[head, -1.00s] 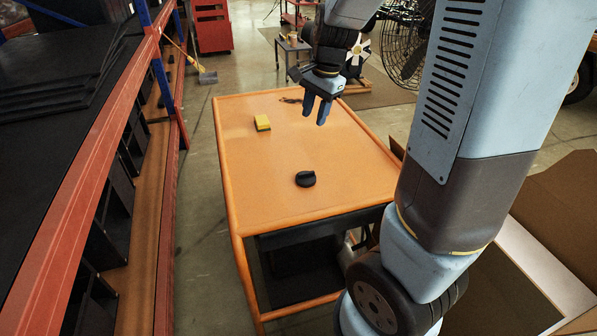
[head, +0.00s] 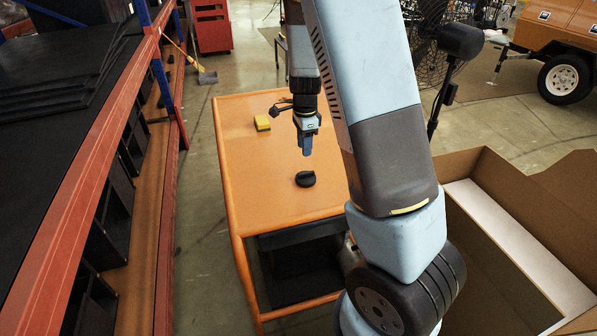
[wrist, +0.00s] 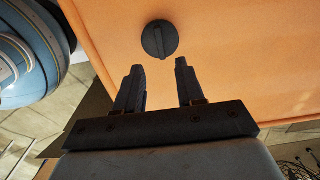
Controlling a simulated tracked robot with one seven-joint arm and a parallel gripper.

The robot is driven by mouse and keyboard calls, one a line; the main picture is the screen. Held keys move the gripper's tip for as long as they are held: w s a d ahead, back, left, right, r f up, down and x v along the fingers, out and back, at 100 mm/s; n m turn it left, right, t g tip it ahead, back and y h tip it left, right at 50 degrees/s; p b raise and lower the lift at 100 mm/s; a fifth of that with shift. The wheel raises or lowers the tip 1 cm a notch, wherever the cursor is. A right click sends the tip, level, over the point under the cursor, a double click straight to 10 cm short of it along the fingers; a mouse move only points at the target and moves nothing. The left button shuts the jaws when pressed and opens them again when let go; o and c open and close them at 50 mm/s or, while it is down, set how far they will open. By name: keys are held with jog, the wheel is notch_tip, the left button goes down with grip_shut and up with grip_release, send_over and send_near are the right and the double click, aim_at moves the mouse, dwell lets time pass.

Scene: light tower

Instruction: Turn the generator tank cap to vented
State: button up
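A black round cap (head: 305,179) with a raised bar across its top lies on the orange cart top. It also shows in the wrist view (wrist: 159,40), just beyond my fingertips and between their lines, with the bar running roughly up and down the picture. My gripper (head: 307,152) hangs over the cart, fingers pointing down, a little above and behind the cap in the head view. In the wrist view my gripper (wrist: 159,66) has its two fingers spread apart with nothing between them. They do not appear to touch the cap. I see no vent marking on it.
The orange cart top (head: 260,190) is mostly clear. A red shelf rack (head: 85,190) stands left, an open cardboard box (head: 500,220) right. A wheeled orange trailer (head: 560,50) stands at back right.

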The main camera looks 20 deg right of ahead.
aim_at(304, 173)
notch_tip(304, 173, down, 10)
jog(key=shift+f, duration=0.25)
jog(key=shift+c, duration=0.3)
grip_shut()
